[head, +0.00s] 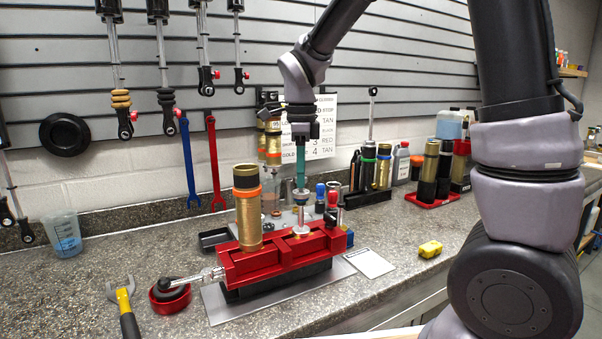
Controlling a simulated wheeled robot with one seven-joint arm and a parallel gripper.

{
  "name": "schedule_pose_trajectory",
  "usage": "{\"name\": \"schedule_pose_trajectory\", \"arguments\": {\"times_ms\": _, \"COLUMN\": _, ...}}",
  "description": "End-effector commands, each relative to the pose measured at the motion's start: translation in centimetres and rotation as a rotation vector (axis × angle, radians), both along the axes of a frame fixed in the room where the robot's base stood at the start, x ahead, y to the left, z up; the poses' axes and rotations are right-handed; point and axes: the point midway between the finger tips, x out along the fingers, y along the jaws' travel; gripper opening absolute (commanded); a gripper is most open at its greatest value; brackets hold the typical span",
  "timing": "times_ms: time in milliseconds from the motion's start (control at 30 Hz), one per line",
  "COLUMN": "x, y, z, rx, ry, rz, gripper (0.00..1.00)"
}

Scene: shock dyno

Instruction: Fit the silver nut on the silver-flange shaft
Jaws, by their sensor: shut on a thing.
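My gripper (300,132) points straight down above the red vise (272,262), shut on an upright teal tool (300,168). A small silver piece, which looks like the silver nut (300,196), is at the tool's lower end. Below it, the silver-flange shaft (300,230) stands upright in the right part of the vise, its round flange resting low near the vise top. The nut piece is in line with the shaft in this view. I cannot tell whether they touch, nor the exact depth alignment.
A gold cylinder with an orange band (247,208) stands in the vise's left part. A yellow-handled wrench (124,305), a red round dish (170,297) and a measuring cup (65,235) are to the left. A yellow block (430,249) lies right, with bare bench around it.

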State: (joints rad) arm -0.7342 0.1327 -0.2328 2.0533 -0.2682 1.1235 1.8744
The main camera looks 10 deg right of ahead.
Motion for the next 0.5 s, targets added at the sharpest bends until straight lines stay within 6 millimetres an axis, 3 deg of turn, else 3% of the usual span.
{"name": "schedule_pose_trajectory", "arguments": {"times_ms": 500, "x": 0.01, "y": -0.03, "z": -0.96, "rx": -0.001, "ry": 0.000, "rz": 0.000, "gripper": 0.00}}
